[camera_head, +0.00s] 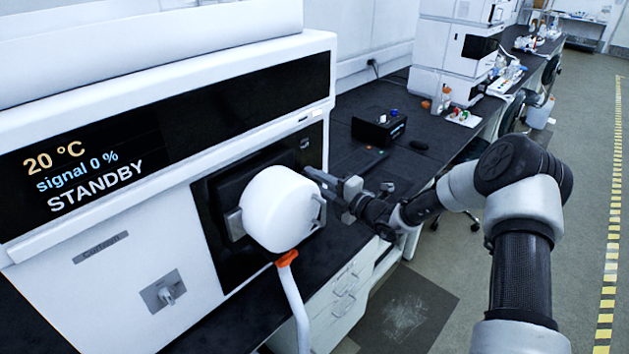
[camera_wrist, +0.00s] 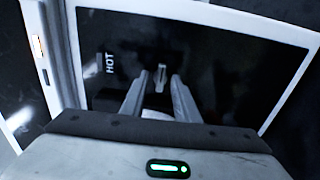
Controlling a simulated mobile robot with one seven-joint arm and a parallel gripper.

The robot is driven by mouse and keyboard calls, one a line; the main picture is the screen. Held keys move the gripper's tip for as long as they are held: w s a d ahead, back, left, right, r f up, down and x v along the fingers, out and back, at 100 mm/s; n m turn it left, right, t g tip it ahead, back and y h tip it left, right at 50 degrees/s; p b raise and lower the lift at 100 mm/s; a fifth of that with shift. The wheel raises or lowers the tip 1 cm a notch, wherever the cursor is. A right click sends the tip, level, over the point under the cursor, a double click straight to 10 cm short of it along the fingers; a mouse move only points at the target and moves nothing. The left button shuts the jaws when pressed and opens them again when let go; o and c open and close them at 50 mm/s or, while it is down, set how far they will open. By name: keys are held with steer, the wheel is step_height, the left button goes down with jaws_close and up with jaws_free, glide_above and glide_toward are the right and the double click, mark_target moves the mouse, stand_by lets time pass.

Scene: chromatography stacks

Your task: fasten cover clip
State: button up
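The white rounded cover (camera_head: 278,208) sits against the black panel on the front of the instrument. A grey metal clip (camera_head: 235,224) shows at its left side, and another metal piece (camera_head: 319,209) shows at its right edge. My gripper (camera_head: 312,176) is at the right of the cover, close to the panel. In the wrist view my gripper (camera_wrist: 160,77) has its two fingers apart. A small upright metal clip piece (camera_wrist: 160,73) appears between or just beyond the fingertips; contact cannot be told. Whether this clip is fastened is unclear. A white surface shows low between the fingers.
The instrument (camera_head: 120,250) reads 20 °C, signal 0 %, STANDBY. An orange-collared white tube (camera_head: 292,290) hangs below the cover. A black box (camera_head: 379,128) stands on the dark bench behind my gripper.

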jaws_close()
steer(key=shift+n+b, duration=5.15)
steer(key=shift+n, duration=3.85)
